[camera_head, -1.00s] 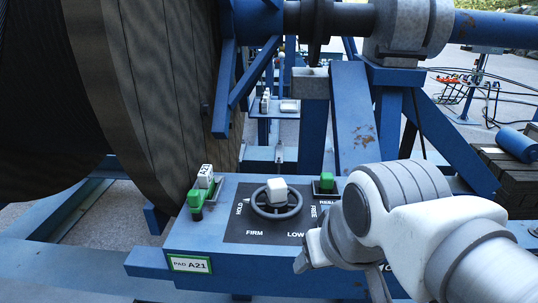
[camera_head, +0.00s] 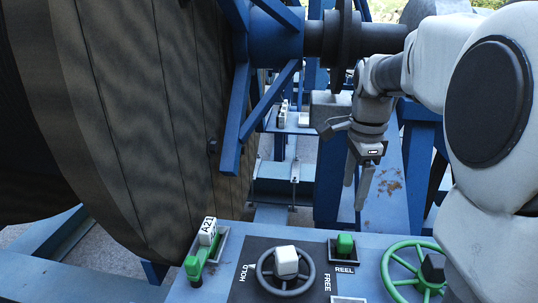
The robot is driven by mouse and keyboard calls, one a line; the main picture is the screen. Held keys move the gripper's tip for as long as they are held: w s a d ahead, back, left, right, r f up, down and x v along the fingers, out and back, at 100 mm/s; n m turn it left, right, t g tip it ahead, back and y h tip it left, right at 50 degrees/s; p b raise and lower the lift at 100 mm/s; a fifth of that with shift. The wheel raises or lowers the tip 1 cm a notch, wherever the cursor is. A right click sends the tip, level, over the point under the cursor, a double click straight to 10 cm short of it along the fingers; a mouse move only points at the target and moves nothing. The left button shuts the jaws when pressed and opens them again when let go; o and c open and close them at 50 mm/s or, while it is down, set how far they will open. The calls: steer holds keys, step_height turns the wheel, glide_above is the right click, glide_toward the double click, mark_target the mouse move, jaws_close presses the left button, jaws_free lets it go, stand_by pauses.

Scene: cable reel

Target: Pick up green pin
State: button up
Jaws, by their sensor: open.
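A green pin (camera_head: 196,264) lies at the left of the blue panel, in a small tray beside a white tag (camera_head: 207,231) marked A21. A second green piece (camera_head: 344,244) stands in a square holder behind the REEL label. I cannot tell for certain which one is the task's pin. My gripper (camera_head: 356,192) hangs pointing down, open and empty. In the picture it is above the second green piece and well to the right of the tagged one, apart from both.
A dark handwheel (camera_head: 286,289) with a white hub sits between the green pieces. A green handwheel (camera_head: 384,269) is at the right, partly behind my arm. The large cable reel (camera_head: 150,120) fills the left. Blue frame beams (camera_head: 329,180) stand behind the panel.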

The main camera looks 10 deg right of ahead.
mark_target(346, 237)
steer(key=f, duration=0.4)
steer(key=w+d+f+m, duration=0.1)
steer(key=f, duration=0.3)
steer(key=f+m+p, duration=0.1)
steer(key=f, duration=0.3)
steer(key=shift+w+d+f+g, duration=0.25)
steer(key=shift+d+g, duration=0.05)
steer(key=shift+d, duration=0.1)
steer(key=shift+s+a+f+p, duration=0.15)
steer(key=shift+f+p, duration=0.3)
steer(key=shift+f, duration=2.2)
jaws_close()
